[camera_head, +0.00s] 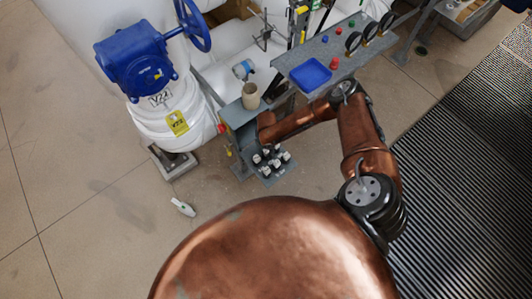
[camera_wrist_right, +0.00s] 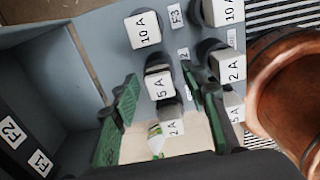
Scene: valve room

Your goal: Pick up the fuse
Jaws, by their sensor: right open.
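Several white fuses with black bases stand on a grey panel in the head view (camera_head: 268,160). In the right wrist view they carry labels: a 10 A fuse (camera_wrist_right: 143,29), a 5 A fuse (camera_wrist_right: 160,85) and a 2 A fuse (camera_wrist_right: 172,126) in one row, with another 10 A fuse (camera_wrist_right: 228,11) and another 2 A fuse (camera_wrist_right: 230,66) in the row to the right. My right gripper (camera_wrist_right: 163,95) is open, its green-padded fingers on either side of the nearer 5 A fuse in the picture. I cannot tell whether they touch it. My left gripper is not in view.
A grey console (camera_head: 325,60) with a blue tray (camera_head: 310,74) stands behind my right arm. A beige cup (camera_head: 250,96) stands beside the fuses. A blue valve actuator (camera_head: 137,62) is at left. A small white-and-green object (camera_head: 183,207) lies on the otherwise clear left floor.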

